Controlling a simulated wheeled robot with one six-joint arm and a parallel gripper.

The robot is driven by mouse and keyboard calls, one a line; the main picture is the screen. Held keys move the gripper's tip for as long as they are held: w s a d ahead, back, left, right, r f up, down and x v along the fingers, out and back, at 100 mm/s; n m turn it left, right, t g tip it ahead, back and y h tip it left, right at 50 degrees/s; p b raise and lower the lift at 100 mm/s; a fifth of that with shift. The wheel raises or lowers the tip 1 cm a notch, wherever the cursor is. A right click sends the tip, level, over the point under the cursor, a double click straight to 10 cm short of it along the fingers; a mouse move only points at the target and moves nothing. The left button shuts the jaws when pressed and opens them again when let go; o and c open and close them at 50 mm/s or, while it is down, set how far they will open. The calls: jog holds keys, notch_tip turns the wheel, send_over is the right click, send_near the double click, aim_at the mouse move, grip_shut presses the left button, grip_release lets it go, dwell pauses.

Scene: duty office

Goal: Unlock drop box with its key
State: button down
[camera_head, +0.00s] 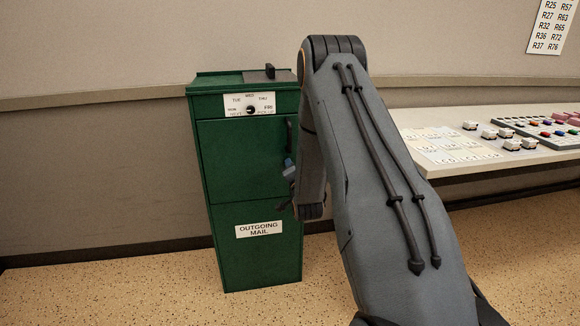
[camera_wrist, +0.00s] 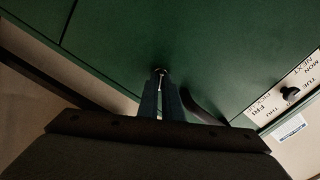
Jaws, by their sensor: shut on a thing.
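The green drop box (camera_head: 240,163) stands against the wall, with an "OUTGOING MAIL" label on its lower front. Its green front also fills much of the wrist view (camera_wrist: 125,45). My gripper (camera_wrist: 161,88) is shut on a thin, pale metal piece, apparently the key (camera_wrist: 161,80). The key's tip is at a small round lock (camera_wrist: 160,70) on the front; how deep it sits I cannot tell. Most of the key is hidden between the fingers. In the head view my gripper (camera_head: 289,167) is at the right edge of the box front, partly hidden by my arm.
A dark handle (camera_head: 289,135) is just above my gripper; it curves beside the fingers in the wrist view (camera_wrist: 197,106). A day dial (camera_head: 250,109) is near the top of the box. A white desk (camera_head: 484,161) with controls and cards stands at right.

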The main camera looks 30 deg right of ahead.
jog(key=m, duration=0.5)
jog(key=shift+m, duration=0.3)
dwell(0.5)
jog(key=c, duration=1.9)
grip_release()
jog(key=shift+c, duration=0.2)
jog(key=v, duration=0.7)
jog(key=shift+s+p, duration=0.35)
jog(key=shift+s, duration=0.05)
jog(key=shift+a, duration=0.2)
